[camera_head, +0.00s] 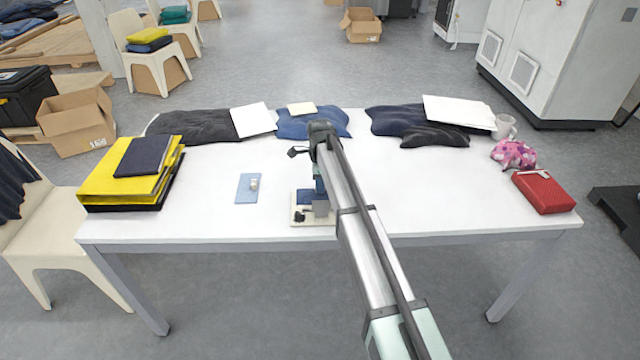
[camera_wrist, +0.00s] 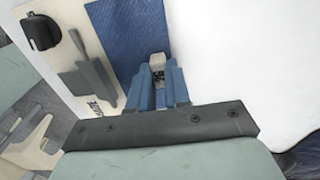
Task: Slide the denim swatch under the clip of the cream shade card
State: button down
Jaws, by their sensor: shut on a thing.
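The cream shade card (camera_head: 294,222) lies flat near the front middle of the table. Its black clip (camera_head: 300,214) sits toward the card's left front corner. In the wrist view the card (camera_wrist: 70,65) is at left with the clip (camera_wrist: 40,31) at upper left. The dark blue denim swatch (camera_wrist: 130,38) shows right of the clip, apart from it, overlapping the card's edge; it also shows in the head view (camera_head: 304,196). My gripper (camera_wrist: 158,82) is shut on the swatch at a small pale grip piece between its blue fingers. My arm hides part of the card.
Yellow folders (camera_head: 120,185) stand at the left end, a red box (camera_head: 543,192) at the right. Dark garments (camera_head: 195,127) and white sheets (camera_head: 458,111) line the back. White table is free between.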

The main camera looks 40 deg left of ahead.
aim_at(320, 196)
jog(key=shift+s+d, duration=0.1)
jog(key=shift+s, duration=0.05)
jog(key=shift+s+d, duration=0.65)
jog(key=c, duration=1)
grip_release()
notch_tip(320, 196, up, 14)
jog(key=shift+f, duration=0.1)
